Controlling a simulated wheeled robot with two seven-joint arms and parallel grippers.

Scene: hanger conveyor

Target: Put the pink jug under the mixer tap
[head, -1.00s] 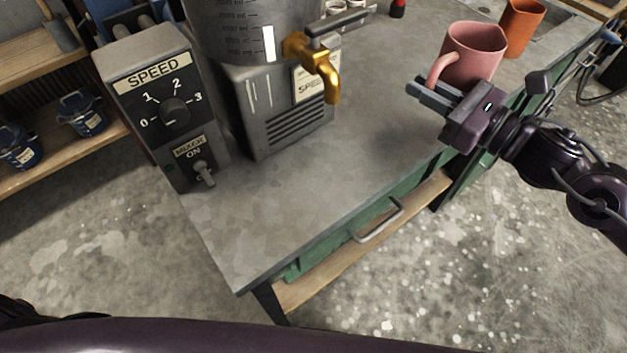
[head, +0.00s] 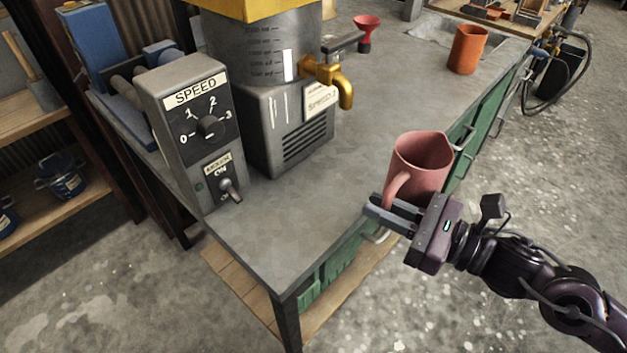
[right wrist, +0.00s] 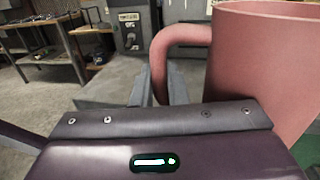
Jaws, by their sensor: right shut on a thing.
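The pink jug (head: 420,163) is upright near the right edge of the workbench in the head view, with its handle on the left. My right gripper (head: 384,205) is shut on the jug's handle; the handle (right wrist: 172,50) sits between the fingers in the right wrist view, with the jug body (right wrist: 262,62) to the right. Whether the jug's base touches the bench is hard to tell. The mixer (head: 262,105) has a golden tap (head: 338,86) on its right side, left of and beyond the jug. My left gripper is not in view.
A control box (head: 195,115) with a speed dial and a switch stands left of the mixer. An orange cup (head: 467,50) and a red funnel (head: 367,30) are farther back. The bench top (head: 300,205) below the tap and toward the near corner is clear.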

